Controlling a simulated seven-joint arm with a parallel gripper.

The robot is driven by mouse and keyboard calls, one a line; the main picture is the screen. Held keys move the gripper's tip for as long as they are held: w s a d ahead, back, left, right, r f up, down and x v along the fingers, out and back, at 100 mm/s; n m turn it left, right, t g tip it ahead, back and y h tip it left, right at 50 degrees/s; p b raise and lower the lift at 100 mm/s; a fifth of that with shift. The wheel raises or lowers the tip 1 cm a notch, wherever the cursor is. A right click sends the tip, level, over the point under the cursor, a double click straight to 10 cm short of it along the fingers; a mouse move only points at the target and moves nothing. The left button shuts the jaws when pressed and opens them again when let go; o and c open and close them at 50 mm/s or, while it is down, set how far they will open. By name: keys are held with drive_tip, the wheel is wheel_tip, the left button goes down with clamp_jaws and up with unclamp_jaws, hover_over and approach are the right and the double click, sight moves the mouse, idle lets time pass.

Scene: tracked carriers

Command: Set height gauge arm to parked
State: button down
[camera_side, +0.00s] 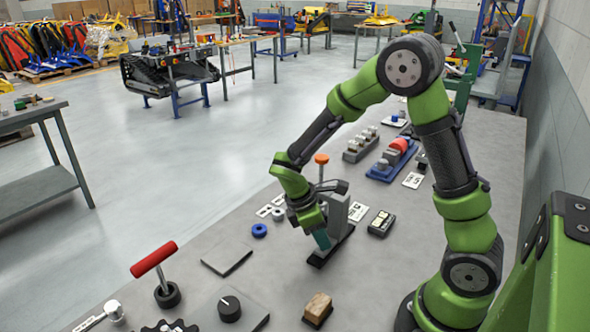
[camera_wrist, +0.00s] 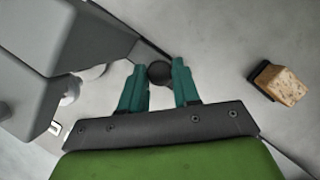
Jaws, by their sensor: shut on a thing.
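The height gauge (camera_side: 337,209) appears to be the grey upright block on a long dark base (camera_side: 342,240), in the middle of the bench. In the wrist view, a large grey body (camera_wrist: 85,45) fills the upper left. My gripper (camera_side: 322,240) points down right beside the block, low over the base. Its teal fingers (camera_wrist: 160,78) are on either side of a round black knob (camera_wrist: 159,72), which they hold. The knob seems to belong to the gauge's arm. The rest of that arm and its angle are hidden by my wrist and fingers.
An orange-topped post (camera_side: 321,160) rises just behind my wrist. A brown block (camera_side: 318,308) on a dark holder lies in front; a red-handled lever (camera_side: 154,259) stands at front left.

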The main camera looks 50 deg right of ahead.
drive_tip(key=a, duration=0.8)
drive_tip(key=shift+a, duration=0.1)
drive_tip(key=c, duration=0.9)
unclamp_jaws()
drive_tip(key=shift+o, duration=0.4)
drive_tip(key=shift+r, duration=0.1)
drive_tip(key=shift+w+r, duration=0.15)
drive_tip(key=shift+r, duration=0.15)
drive_tip(key=v, duration=1.6)
